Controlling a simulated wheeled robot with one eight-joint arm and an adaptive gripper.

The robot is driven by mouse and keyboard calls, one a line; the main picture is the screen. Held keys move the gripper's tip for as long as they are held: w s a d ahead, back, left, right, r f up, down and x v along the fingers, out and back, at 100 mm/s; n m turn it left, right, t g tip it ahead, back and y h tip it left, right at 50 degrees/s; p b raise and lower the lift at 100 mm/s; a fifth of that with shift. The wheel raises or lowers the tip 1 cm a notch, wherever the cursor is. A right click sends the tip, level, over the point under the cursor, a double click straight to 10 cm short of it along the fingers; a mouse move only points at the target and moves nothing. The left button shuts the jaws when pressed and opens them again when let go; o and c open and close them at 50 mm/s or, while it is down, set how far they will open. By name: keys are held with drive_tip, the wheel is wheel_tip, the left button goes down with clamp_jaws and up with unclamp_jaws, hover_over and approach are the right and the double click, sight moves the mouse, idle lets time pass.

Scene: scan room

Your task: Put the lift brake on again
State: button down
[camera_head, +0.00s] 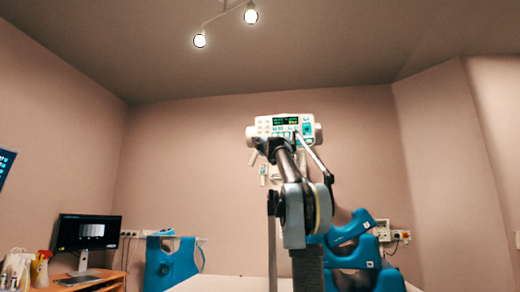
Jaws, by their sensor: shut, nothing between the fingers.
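I cannot make out a lift brake in this view. A white device with a small lit screen and several keys (266,124) stands high in the middle. My arm rises from the lower middle towards it. At its far end my gripper (279,144) is small and dark just below the screen, and looks shut and empty. I cannot tell whether it touches the device. The arm hides part of the device's lower side and what lies behind it.
A desk (98,282) with a monitor (86,232) and bottles (40,268) is at the lower left. A blue moulded piece (172,264) stands right of it. More blue parts (352,260) are at the lower right. A pale surface (225,285) crosses the bottom. Wall sockets (401,236) are behind.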

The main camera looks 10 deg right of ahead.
drive_tip(key=shift+w+d, duration=0.25)
drive_tip(key=shift+w, duration=0.55)
drive_tip(key=shift+w+d, duration=0.3)
drive_tip(key=shift+w, duration=0.55)
drive_tip(key=shift+w+d, duration=0.25)
drive_tip(key=shift+w, duration=0.55)
drive_tip(key=shift+w+d+r, duration=0.1)
drive_tip(key=shift+w+d, duration=0.15)
drive_tip(key=shift+w, duration=0.45)
idle(0.3)
drive_tip(key=shift+s, duration=0.15)
idle(0.3)
drive_tip(key=shift+s+a, duration=0.25)
drive_tip(key=shift+s, duration=0.4)
drive_tip(key=s, duration=0.1)
drive_tip(key=s+a, duration=0.1)
drive_tip(key=s, duration=0.2)
drive_tip(key=shift+s+a, duration=0.3)
drive_tip(key=shift+s, duration=0.05)
idle(0.9)
